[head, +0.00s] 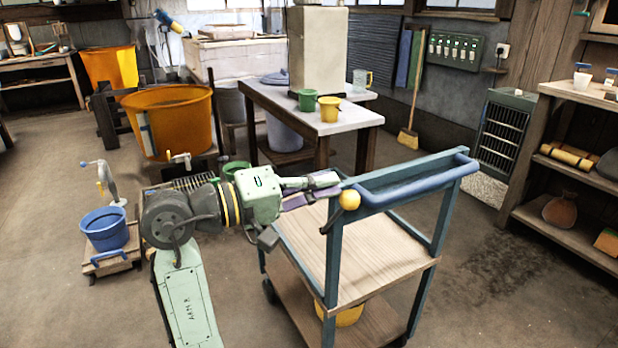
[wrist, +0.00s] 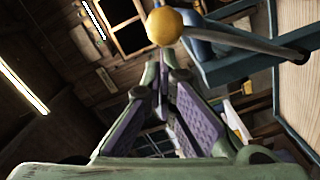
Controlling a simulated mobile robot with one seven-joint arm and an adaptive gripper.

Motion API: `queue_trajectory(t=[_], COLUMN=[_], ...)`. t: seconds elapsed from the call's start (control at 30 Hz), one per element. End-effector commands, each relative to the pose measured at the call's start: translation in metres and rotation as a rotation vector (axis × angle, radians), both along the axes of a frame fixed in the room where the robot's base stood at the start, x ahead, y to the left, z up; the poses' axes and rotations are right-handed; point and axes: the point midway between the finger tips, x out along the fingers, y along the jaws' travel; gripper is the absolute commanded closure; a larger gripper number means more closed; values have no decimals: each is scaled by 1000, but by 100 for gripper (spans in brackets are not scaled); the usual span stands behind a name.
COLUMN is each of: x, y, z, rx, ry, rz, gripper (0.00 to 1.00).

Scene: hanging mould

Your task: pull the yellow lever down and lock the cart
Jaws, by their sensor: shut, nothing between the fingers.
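The cart (head: 345,245) has blue-green posts, wooden shelves and a blue push handle. Its lever has a round yellow knob (head: 349,199) at the near left end of the handle. A thin dark rod runs from the knob down and left. In the wrist view the knob (wrist: 164,26) is just beyond my fingertips, with its rod running right to the cart frame (wrist: 235,68). My gripper (head: 338,186) is shut and empty, its fingertips close beside the knob. I cannot tell whether they touch it. The purple finger pads (wrist: 168,78) meet in the wrist view.
A white-topped table (head: 340,122) with a green mug (head: 307,100) and a yellow mug (head: 330,109) stands behind the cart. An orange tub (head: 170,120) and a blue bucket (head: 104,228) are at left. Shelves (head: 575,190) stand at right. Floor right of the cart is clear.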

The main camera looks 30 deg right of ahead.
Motion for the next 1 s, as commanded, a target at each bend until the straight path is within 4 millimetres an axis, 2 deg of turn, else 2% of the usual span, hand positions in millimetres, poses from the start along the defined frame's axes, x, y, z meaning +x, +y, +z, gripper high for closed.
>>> queue_trajectory(t=[0.2, 0.4, 0.7, 1.0], x=[-25, -39, -49, -51], y=[-1, -1, -2, -2], z=[-14, -22, -28, -29], rx=[7, 11, 14, 15], ry=[-177, -295, -382, -395], rz=[-1, 1, 1, -1], gripper=[100, 100, 100, 100])
